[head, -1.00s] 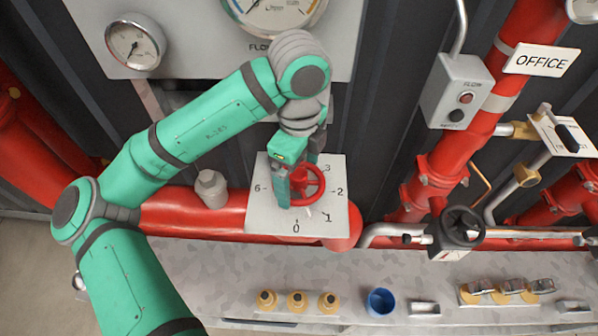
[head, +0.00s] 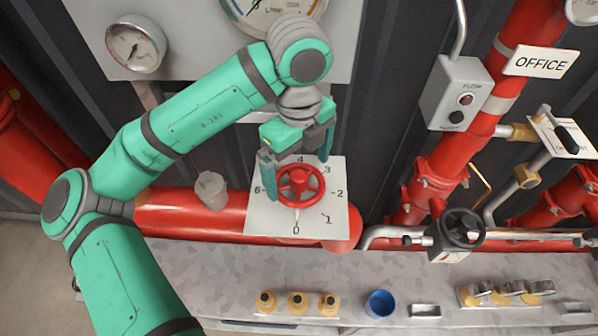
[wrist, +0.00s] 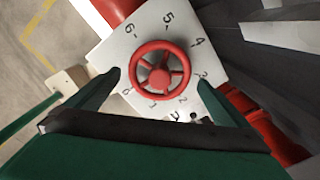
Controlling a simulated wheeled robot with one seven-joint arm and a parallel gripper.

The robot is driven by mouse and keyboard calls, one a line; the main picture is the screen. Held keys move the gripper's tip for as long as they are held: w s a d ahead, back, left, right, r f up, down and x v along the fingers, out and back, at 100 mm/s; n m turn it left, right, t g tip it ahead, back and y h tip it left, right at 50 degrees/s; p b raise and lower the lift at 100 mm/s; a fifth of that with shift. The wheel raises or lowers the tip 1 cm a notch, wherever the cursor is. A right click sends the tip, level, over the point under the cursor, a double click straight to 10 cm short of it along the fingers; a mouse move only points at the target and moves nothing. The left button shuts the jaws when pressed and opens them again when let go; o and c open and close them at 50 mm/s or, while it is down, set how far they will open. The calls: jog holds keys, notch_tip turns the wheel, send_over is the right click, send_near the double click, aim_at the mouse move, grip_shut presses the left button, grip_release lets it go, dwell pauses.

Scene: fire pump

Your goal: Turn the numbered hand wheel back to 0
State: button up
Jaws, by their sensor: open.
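The red hand wheel (head: 301,186) with spokes sits in front of a pale square plate (head: 262,222) marked with numbers from 0 at the bottom round to 6 at the left. A small light pointer mark (head: 296,214) shows below the wheel, in line with the 0. My gripper (head: 297,160) is open, with one finger left of the wheel and the other above its upper right. In the wrist view the wheel (wrist: 160,69) lies between the two spread fingers, with clear gaps to both. Nothing is held.
A red pipe (head: 170,214) runs behind the plate. A black hand wheel (head: 462,229) is to the right. A grey switch box (head: 458,92) is at upper right. A ledge below carries yellow fittings (head: 298,303) and a blue cup (head: 380,303). Gauges (head: 135,47) are above.

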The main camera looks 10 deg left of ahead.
aim_at(299, 175)
jog(key=shift+r, duration=2.3)
